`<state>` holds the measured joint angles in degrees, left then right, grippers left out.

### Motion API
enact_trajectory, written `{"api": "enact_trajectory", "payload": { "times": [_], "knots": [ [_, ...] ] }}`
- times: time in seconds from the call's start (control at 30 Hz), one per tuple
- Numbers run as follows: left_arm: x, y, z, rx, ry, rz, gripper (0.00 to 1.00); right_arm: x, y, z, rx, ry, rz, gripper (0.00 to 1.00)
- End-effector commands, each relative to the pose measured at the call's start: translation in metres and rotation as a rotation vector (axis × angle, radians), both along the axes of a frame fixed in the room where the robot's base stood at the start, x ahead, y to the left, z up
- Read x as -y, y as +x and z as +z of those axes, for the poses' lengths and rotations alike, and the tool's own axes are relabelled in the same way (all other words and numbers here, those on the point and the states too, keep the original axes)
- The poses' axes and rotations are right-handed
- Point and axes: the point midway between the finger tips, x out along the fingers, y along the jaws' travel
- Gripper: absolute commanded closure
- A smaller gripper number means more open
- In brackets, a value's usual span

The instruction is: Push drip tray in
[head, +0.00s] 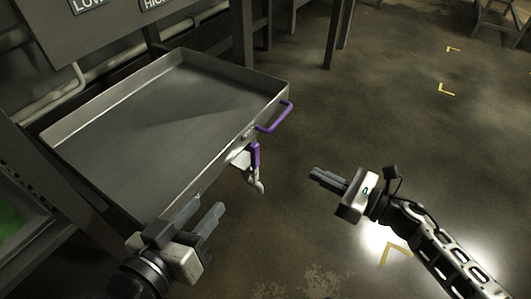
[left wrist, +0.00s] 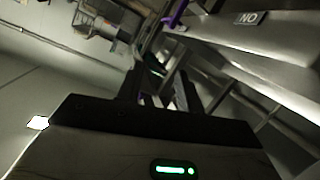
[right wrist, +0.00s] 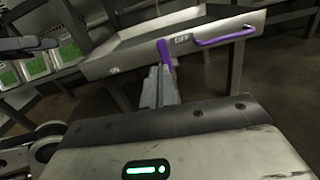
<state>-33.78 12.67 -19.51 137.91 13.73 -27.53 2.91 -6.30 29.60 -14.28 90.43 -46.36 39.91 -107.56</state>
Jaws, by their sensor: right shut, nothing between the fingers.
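The drip tray (head: 150,120) is a wide, shallow grey metal tray at the left of the head view, apparently empty. Its purple bar handle (head: 275,117) is on the right-hand wall; tray wall (right wrist: 140,52) and handle (right wrist: 222,39) also show in the right wrist view. A purple lever (head: 255,155) hangs below that wall. My left gripper (head: 208,208) is open and empty beside the tray's near corner; contact is unclear. My right gripper (head: 318,175) is shut and empty, clear of the handle, to its lower right.
A metal valve fitting (head: 258,184) hangs under the lever. Dark frame legs (head: 335,35) stand behind the tray. A pipe (head: 55,95) runs along the left. The floor (head: 400,125) to the right is open, with yellow corner marks.

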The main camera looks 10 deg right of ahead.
Motion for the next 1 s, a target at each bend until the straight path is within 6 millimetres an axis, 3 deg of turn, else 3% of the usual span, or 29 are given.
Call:
{"api": "enact_trajectory", "payload": {
  "times": [0.03, 0.23, 0.7, 1.0],
  "knots": [
    [0.001, -0.001, -0.004, 0.003, -0.005, -0.003, 0.64, -0.001, 0.000, -0.007, 0.022, -0.024, 0.013, 1.00],
    [0.002, 0.000, 0.000, 0.007, -0.016, -0.005, 0.64, -0.016, 0.013, -0.004, 0.045, -0.040, 0.022, 1.00],
    [0.004, 0.000, 0.001, 0.013, -0.065, -0.006, 0.64, -0.091, 0.071, -0.005, 0.040, -0.036, 0.020, 1.00],
    [0.005, 0.000, 0.002, 0.014, -0.087, -0.008, 0.64, -0.110, 0.085, -0.004, 0.038, -0.037, 0.020, 1.00]
  ]
}}
